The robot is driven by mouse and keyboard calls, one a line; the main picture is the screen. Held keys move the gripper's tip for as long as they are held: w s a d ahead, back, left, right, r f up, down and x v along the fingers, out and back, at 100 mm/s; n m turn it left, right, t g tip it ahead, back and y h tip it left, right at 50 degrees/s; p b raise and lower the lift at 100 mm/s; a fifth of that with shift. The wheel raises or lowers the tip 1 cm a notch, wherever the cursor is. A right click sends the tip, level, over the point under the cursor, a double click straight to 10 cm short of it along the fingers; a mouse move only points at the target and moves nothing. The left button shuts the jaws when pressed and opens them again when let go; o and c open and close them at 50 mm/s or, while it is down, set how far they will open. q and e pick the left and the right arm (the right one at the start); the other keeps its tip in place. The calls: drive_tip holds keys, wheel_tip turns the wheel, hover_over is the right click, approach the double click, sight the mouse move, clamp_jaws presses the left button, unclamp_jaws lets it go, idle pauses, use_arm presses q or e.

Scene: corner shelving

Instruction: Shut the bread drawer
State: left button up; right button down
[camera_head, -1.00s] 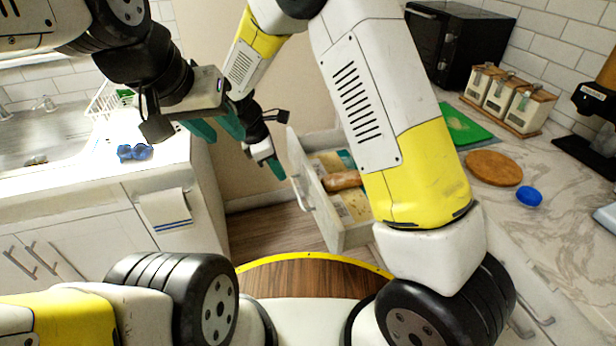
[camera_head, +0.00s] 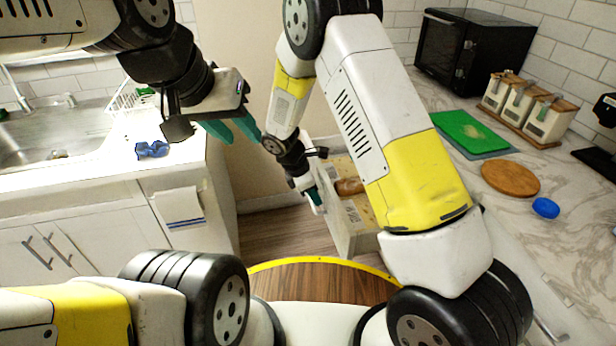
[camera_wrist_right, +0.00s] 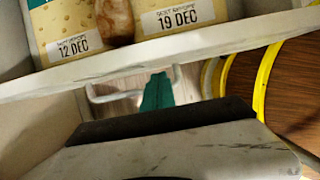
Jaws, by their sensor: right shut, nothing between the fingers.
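The bread drawer (camera_head: 340,222) is white and stands pulled open below the right counter. It holds a brown loaf (camera_head: 350,187) and pale packages with date labels, also seen in the right wrist view. My right gripper (camera_head: 315,197) is shut and empty, just outside the drawer front. In the right wrist view its teal fingers (camera_wrist_right: 157,92) are beside the drawer handle (camera_wrist_right: 105,96), below the front's white rim (camera_wrist_right: 150,62); I cannot tell whether they touch. My left gripper (camera_head: 232,129) is open and empty, away from the drawer. My right arm hides part of the drawer.
The right counter holds a green board (camera_head: 470,132), a round wooden board (camera_head: 510,178), a blue lid-like object (camera_head: 545,208), canisters (camera_head: 525,105) and a black oven (camera_head: 470,50). A sink counter (camera_head: 110,175) with a hanging towel (camera_head: 178,208) is at left. Wooden floor lies between.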

drive_tip(key=shift+d, duration=0.25)
drive_tip(key=shift+w+d, duration=0.1)
drive_tip(key=w+d, duration=0.3)
drive_tip(key=d, duration=0.8)
drive_tip(key=w+d, duration=0.4)
drive_tip(key=d, duration=0.8)
drive_tip(key=w+d, duration=0.4)
drive_tip(key=d, duration=0.7)
drive_tip(key=shift+w+d, duration=0.1)
drive_tip(key=shift+d, duration=0.15)
drive_tip(key=shift+a, duration=0.1)
